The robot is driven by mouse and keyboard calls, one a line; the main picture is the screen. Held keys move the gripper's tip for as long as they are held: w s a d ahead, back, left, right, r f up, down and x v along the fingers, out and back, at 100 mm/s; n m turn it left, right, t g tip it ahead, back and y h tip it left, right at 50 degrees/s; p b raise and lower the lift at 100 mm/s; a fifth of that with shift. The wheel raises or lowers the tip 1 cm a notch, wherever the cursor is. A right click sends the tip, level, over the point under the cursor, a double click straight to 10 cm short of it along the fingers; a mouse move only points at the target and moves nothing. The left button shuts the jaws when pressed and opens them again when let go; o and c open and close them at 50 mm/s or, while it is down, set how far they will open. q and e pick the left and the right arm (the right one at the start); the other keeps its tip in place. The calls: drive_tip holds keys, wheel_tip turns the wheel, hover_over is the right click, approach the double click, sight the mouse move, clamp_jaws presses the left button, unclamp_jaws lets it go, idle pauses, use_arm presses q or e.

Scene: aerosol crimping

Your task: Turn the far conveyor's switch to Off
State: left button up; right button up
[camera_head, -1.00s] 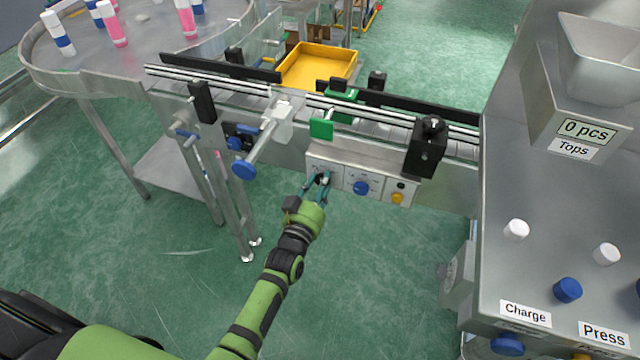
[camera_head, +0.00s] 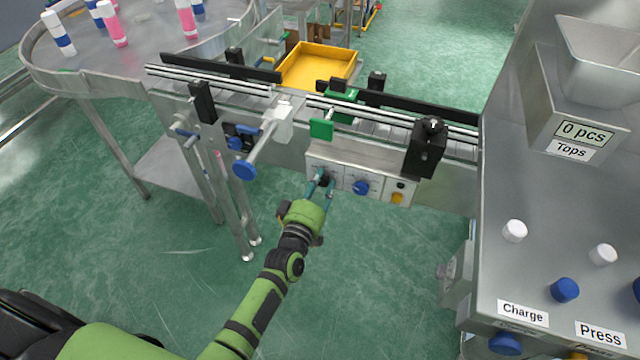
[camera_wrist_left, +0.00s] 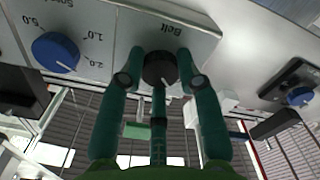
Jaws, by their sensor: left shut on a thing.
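The conveyor's control box (camera_head: 345,170) hangs on the side of the conveyor below the belt. Its black switch knob, marked "Belt", shows in the left wrist view (camera_wrist_left: 160,68), with the lettering upside down there. My left gripper (camera_head: 322,181) is at the left part of the box. The knob's Off and On marks are not readable. My right gripper is not in view.
A blue speed knob (camera_head: 361,188) and a yellow button (camera_head: 397,198) sit right of the switch. A blue handwheel (camera_head: 244,170) sticks out to the left. A steel machine (camera_head: 560,230) stands at the right. The floor in front is clear.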

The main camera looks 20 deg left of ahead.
use_arm(q)
drive_tip(key=shift+f+n, duration=0.15)
drive_tip(key=shift+n, duration=0.45)
drive_tip(key=o, duration=1.1)
drive_tip(key=shift+o, duration=0.2)
drive_tip(key=s, duration=1.2)
drive_tip(key=shift+a, duration=0.15)
